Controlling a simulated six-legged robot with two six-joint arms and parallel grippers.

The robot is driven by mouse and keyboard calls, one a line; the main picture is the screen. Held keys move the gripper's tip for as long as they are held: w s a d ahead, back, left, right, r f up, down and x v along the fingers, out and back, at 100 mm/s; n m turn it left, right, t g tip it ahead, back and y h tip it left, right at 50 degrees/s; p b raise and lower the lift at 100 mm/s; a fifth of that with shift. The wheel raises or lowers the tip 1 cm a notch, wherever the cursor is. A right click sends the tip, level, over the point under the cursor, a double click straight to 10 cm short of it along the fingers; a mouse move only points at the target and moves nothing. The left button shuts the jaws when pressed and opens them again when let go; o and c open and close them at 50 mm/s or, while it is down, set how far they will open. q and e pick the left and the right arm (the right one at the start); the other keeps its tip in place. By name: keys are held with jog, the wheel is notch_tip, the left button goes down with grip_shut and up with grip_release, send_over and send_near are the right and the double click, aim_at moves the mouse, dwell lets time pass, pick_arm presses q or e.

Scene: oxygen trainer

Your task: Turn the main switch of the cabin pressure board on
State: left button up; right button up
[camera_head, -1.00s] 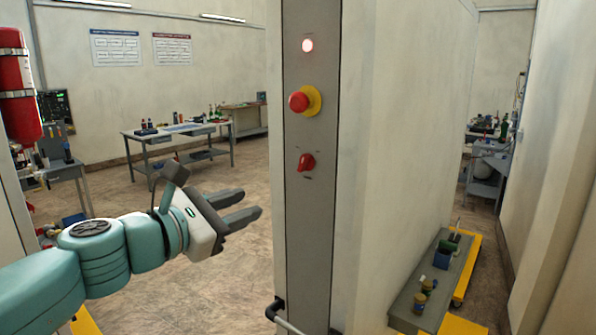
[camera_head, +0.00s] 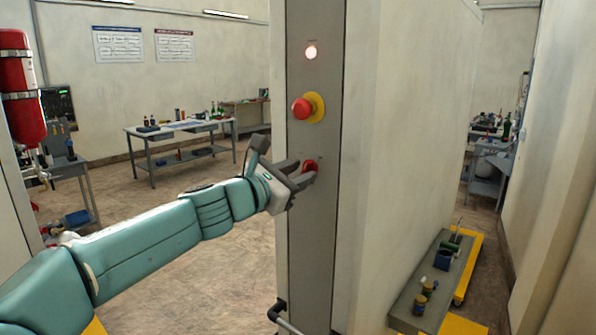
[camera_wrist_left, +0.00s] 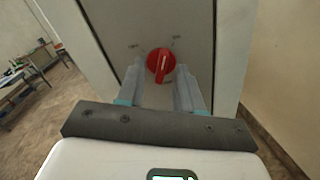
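The main switch (camera_head: 309,168) is a red rotary knob on the grey panel (camera_head: 312,230) of the narrow post. In the left wrist view the red knob (camera_wrist_left: 160,63) has its pointer ridge toward the bottom of the picture, with small unreadable labels around it. My left gripper (camera_head: 302,174) is at the knob. Its two fingers are open, one on each side of the knob, and a gap shows on both sides in the wrist view. Whether the fingertips reach the panel cannot be told. My right gripper is not in view.
Above the knob are a red mushroom button (camera_head: 303,108) on a yellow base and a lit lamp (camera_head: 311,52). A dark handle rail (camera_head: 279,312) juts out low on the post. A grey bench with a yellow frame (camera_head: 427,285) stands at right.

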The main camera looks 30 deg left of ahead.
pick_arm(q)
jog(key=shift+r, duration=0.1)
jog(key=shift+d, duration=0.1)
jog(key=shift+w, duration=0.15)
jog(key=shift+c, duration=0.7)
grip_shut()
jog(key=m, duration=0.1)
jog(key=m+b, duration=0.2)
jog(key=shift+f+m, duration=0.25)
jog(key=shift+m, duration=0.15)
jog(key=shift+r+m, duration=0.1)
jog(key=shift+m, duration=0.3)
